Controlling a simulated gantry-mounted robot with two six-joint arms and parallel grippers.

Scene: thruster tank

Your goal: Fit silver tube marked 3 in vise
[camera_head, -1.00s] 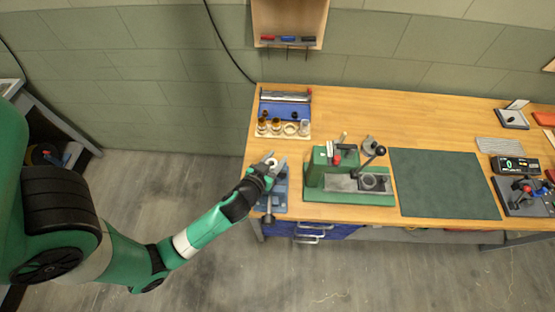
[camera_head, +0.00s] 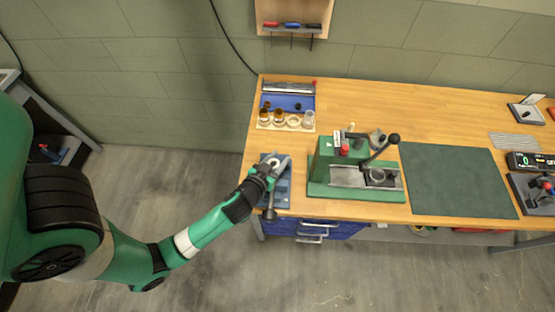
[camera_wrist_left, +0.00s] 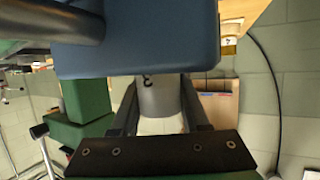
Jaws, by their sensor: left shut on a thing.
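The silver tube (camera_wrist_left: 160,95), with a dark 3 on its side, sits between the fingers of my left gripper (camera_wrist_left: 162,108) in the left wrist view. My left gripper is shut on it. In the head view my left gripper (camera_head: 270,168) is at the blue vise (camera_head: 284,190) on the bench's left front edge, and the tube's pale round end (camera_head: 274,162) shows by the jaws. The vise (camera_wrist_left: 135,45) fills the upper part of the wrist view and hides the tube's far end. I cannot tell how deep the tube sits in the jaws. My right gripper is not in view.
A green press (camera_head: 345,150) with a black-knobbed lever stands right of the vise. Behind the vise is a pale rack (camera_head: 263,125) of small parts and a blue tray (camera_head: 300,104). A dark green mat (camera_head: 455,180) lies clear on the wooden bench (camera_head: 420,115).

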